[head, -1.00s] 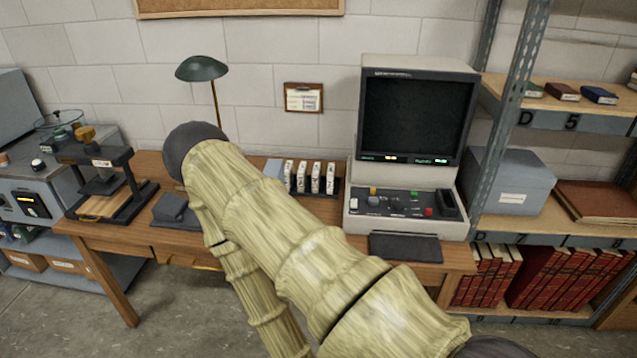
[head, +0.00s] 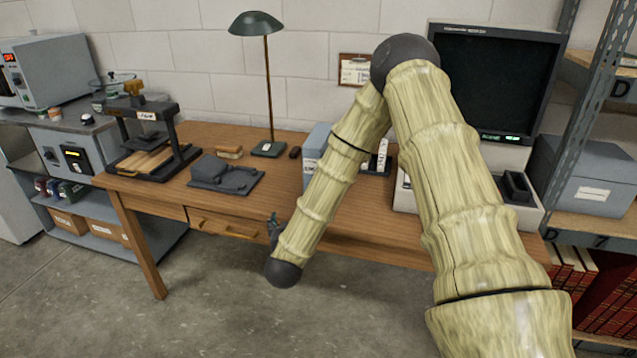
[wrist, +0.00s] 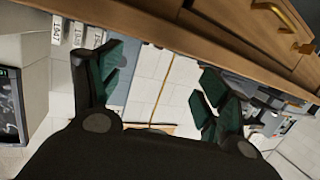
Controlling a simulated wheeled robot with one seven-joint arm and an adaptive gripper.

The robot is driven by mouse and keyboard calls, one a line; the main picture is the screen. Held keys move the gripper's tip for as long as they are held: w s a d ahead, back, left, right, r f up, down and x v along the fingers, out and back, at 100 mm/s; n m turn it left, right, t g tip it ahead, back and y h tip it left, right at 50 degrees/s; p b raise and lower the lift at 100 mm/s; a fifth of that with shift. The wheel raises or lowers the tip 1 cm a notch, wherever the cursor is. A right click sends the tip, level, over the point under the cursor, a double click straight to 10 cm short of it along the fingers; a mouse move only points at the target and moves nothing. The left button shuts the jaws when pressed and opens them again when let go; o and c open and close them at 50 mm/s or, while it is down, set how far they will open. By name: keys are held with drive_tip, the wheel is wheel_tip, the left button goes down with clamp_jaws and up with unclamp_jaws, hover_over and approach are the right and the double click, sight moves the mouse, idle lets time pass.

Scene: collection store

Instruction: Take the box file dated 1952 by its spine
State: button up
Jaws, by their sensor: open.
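Box files stand in a row on the wooden desk. In the head view a blue-grey end piece (head: 316,152) and one white spine (head: 382,155) show; my arm hides the rest. In the wrist view, which is strongly tilted, several white spines stand at upper left, one reading about 1947 (wrist: 57,28). I cannot read 1952 on any spine. My gripper (wrist: 158,86) is open with nothing between its dark green fingers. It is below and in front of the desk edge, apart from the files. In the head view it is mostly hidden behind my forearm.
The desk (head: 300,222) has a drawer with brass handles (head: 228,229). A lamp (head: 256,24), a dark grey cradle (head: 226,174) and a press (head: 148,125) stand left of the files. A monitor unit (head: 490,85) and shelving (head: 590,150) stand right. Floor in front is open.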

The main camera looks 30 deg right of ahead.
drive_tip(key=d+r+m+h+b, duration=0.1)
drive_tip(key=d+r, duration=0.1)
drive_tip(key=w+d+r+m+h, duration=0.1)
drive_tip(key=d, duration=0.1)
drive_tip(key=d+r+m+h+b, duration=0.1)
drive_tip(key=d+r+h, duration=0.1)
drive_tip(key=shift+w+d+r+g+b, duration=0.1)
drive_tip(key=shift+w+r+g+b, duration=0.2)
drive_tip(key=shift+w+g+b, duration=0.1)
drive_tip(key=shift+w+d+r, duration=0.15)
drive_tip(key=shift+d+r, duration=0.05)
drive_tip(key=shift+d, duration=0.1)
drive_tip(key=x, duration=0.5)
drive_tip(key=shift+r, duration=0.15)
drive_tip(key=shift+s+d+r+p+x, duration=0.1)
drive_tip(key=shift+r+p+x, duration=0.1)
drive_tip(key=shift+x, duration=1.15)
drive_tip(key=shift+s+d+r+p+x, duration=0.1)
drive_tip(key=shift+r+x, duration=0.1)
drive_tip(key=shift+x, duration=1.1)
drive_tip(key=shift+r, duration=0.1)
drive_tip(key=c, duration=1.4)
